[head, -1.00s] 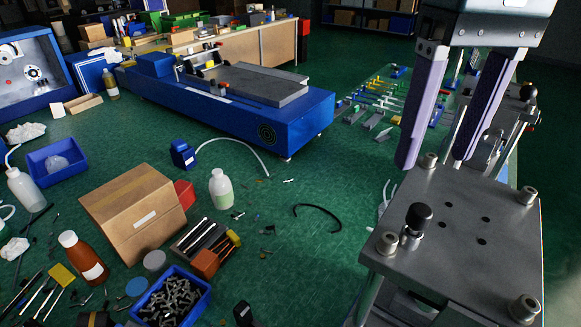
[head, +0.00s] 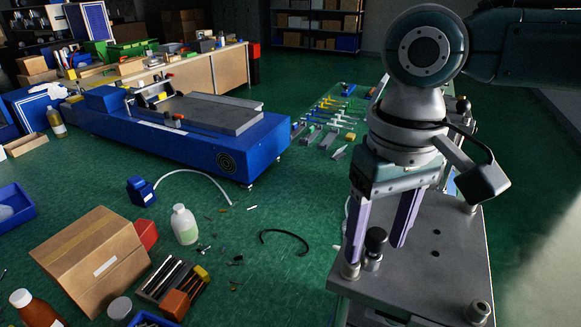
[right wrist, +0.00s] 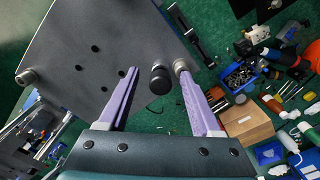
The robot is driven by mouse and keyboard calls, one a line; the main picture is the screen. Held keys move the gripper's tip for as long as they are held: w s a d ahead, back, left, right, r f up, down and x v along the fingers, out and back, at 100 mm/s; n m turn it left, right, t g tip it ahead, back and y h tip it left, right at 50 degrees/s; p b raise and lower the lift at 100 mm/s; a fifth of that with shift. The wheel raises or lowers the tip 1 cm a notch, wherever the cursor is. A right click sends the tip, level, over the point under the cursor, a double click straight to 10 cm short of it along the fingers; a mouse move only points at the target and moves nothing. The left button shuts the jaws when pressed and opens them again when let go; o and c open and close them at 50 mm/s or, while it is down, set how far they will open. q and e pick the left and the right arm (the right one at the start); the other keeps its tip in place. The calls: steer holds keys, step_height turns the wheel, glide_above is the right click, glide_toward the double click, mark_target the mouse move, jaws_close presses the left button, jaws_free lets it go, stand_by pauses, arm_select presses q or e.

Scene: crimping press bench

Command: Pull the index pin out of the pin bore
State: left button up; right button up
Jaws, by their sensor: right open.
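The index pin (head: 376,238) has a round black knob and stands upright in a metal collar near the front left corner of the grey top plate (head: 408,290). My right gripper (head: 375,254) is open above the plate, with its two pale purple fingers pointing down, one on each side of the knob. In the right wrist view the black knob of the index pin (right wrist: 160,78) shows between the fingertips of the right gripper (right wrist: 157,72), with gaps on both sides. The pin bore is hidden under the knob and collar. My left gripper is not in view.
A metal corner post (head: 350,270) stands close beside the left finger, and another post (head: 478,311) is at the plate's front right. Small holes dot the plate. A white bottle (head: 185,226) and a cardboard box (head: 95,255) are on the green surface at left.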

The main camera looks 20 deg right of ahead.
jaws_close()
stand_by(0.4)
steer(key=shift+r, duration=0.1)
